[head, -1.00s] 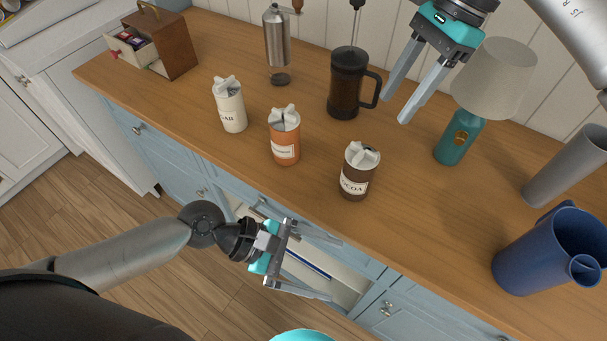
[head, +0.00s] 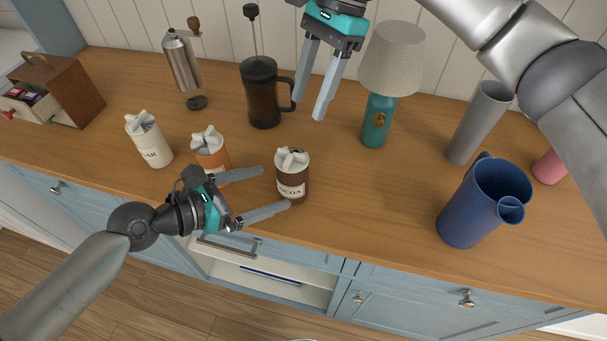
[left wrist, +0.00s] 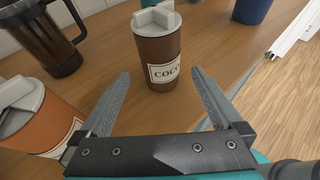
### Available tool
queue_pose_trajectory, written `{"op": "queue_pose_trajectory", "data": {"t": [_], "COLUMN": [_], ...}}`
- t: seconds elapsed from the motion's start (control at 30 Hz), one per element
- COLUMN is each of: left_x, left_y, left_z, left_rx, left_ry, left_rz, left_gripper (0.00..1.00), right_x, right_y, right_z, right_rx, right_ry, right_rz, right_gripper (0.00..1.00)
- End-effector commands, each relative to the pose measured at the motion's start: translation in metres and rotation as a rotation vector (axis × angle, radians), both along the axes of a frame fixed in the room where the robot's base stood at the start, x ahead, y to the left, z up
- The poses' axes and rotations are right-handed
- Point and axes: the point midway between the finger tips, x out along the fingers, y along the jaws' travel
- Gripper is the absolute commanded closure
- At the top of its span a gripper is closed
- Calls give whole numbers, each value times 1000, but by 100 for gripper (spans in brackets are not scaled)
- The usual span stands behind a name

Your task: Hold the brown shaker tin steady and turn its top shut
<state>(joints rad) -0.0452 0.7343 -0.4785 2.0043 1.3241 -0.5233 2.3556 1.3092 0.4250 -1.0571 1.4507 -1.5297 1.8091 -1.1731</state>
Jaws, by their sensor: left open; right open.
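The brown shaker tin (head: 293,181), labelled COCOA, stands upright on the wooden counter. Its pale grey ribbed top (head: 291,158) sits on it. In the left wrist view the tin (left wrist: 158,62) stands just beyond my fingertips, between their lines. My left gripper (head: 276,188) is open and empty, pointing at the tin from the left, low over the counter's front edge. I cannot tell whether a fingertip touches the tin. My right gripper (head: 312,115) is open and empty, raised above and behind the tin, between the French press and the lamp.
An orange tin (head: 209,150) is close beside my left gripper, with a white SUGAR tin (head: 150,146) further left. A French press (head: 262,95), teal lamp (head: 376,120), grey cup (head: 480,122) and blue pitcher (head: 470,205) stand around. Counter (head: 360,200) right of the brown tin is clear.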

Motion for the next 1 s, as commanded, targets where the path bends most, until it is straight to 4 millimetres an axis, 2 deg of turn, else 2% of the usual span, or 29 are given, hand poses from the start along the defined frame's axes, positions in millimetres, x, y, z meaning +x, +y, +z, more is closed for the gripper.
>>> {"op": "queue_pose_trajectory", "data": {"t": [0.3,0.5,0.7,1.0], "left_x": [32,46,53,54], "left_y": [-50,-72,-83,-84], "left_z": [-22,-35,-40,-41], "left_rx": [-2,0,1,2], "left_ry": [-1,0,-1,-1], "left_rz": [-2,-1,-2,-2], "left_gripper": [0,0,0,0], "right_x": [0,0,0,0], "right_y": [0,0,0,0], "right_z": [0,0,0,0], "right_rx": [0,0,0,0], "right_ry": [0,0,0,0], "right_rz": [0,0,0,0], "right_gripper": [50,50,50,50]}}
